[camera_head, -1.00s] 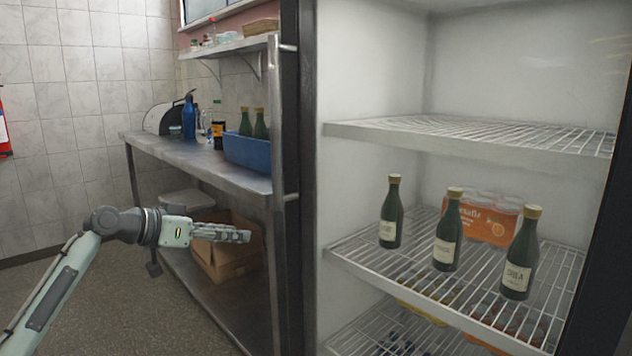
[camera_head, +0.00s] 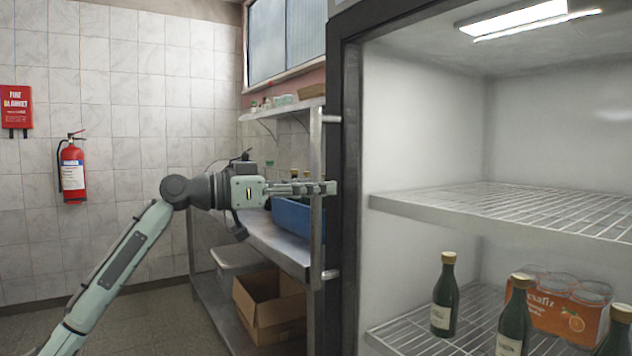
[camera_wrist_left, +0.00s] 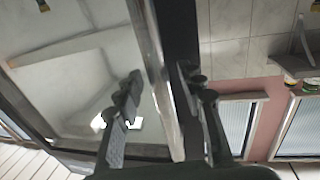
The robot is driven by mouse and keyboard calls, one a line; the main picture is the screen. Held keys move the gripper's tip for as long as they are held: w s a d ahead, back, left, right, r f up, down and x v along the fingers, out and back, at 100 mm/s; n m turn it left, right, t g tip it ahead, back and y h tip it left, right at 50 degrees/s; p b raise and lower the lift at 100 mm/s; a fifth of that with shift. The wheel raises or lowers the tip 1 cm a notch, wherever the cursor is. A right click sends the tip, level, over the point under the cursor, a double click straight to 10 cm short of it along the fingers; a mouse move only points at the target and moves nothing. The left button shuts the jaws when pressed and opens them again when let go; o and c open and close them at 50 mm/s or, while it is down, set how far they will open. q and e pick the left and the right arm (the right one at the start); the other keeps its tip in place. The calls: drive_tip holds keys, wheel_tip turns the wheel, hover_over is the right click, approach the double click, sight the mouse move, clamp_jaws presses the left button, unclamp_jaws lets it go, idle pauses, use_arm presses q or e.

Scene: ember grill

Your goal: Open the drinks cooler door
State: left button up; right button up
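The drinks cooler (camera_head: 349,220) stands on the right in the head view, with a dark frame and a lit white interior behind what looks like glass. Its handle (camera_head: 317,235) is a vertical metal bar on brackets at the left edge of the frame. My left gripper (camera_head: 328,188) is at the handle's mid height, its fingers crossing the bar. In the left wrist view the fingers are apart, one on each side of the light bar (camera_wrist_left: 160,70); contact is unclear. I cannot tell whether the door stands slightly ajar. My right gripper is not in view.
Green bottles (camera_head: 444,300) and an orange drinks pack (camera_head: 565,308) stand on a wire shelf inside the cooler. A metal table (camera_head: 275,243) with a blue crate (camera_head: 290,215) is behind my left gripper. A cardboard box (camera_head: 268,310) lies below. A fire extinguisher (camera_head: 72,172) hangs at left.

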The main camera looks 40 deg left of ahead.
use_arm(q)
drive_tip(key=shift+w+d, duration=0.1)
clamp_jaws()
idle(0.6)
